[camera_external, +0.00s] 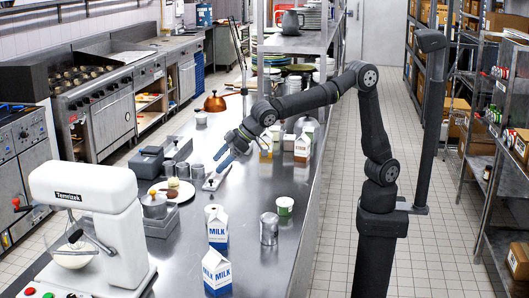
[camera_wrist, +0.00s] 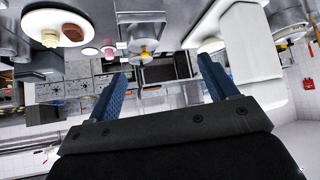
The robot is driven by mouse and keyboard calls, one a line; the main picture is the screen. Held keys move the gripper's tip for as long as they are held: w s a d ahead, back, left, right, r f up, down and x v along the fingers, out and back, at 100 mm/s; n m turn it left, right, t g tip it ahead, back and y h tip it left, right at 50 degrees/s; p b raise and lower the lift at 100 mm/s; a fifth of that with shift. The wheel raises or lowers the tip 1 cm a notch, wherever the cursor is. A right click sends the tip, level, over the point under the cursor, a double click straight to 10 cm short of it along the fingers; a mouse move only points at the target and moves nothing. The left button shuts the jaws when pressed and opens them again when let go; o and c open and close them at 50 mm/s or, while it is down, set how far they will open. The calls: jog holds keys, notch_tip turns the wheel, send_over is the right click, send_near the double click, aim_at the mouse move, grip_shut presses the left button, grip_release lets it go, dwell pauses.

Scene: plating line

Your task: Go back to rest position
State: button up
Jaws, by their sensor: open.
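My gripper (camera_external: 222,158) is above the steel counter (camera_external: 268,190) in the external view, reaching left from my arm and pointing down and left. Its two blue fingers are spread apart in the wrist view (camera_wrist: 168,85), with nothing between them. The wrist picture is upside down. A plate (camera_external: 182,191) with a dark round item and a pale item lies on the counter left of the gripper. The same plate shows at the top left of the wrist view (camera_wrist: 38,52).
Two milk cartons (camera_external: 217,228) (camera_external: 217,272) and a metal can (camera_external: 269,229) stand toward the front. A green-and-white cup (camera_external: 285,206) is beside the can. A white mixer (camera_external: 95,225) stands front left.

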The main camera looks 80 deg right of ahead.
jog(key=shift+s+d+m, duration=0.15)
jog(key=shift+d, duration=0.7)
jog(key=shift+s+d+m, duration=0.15)
jog(key=shift+d, duration=0.65)
jog(key=o, duration=0.5)
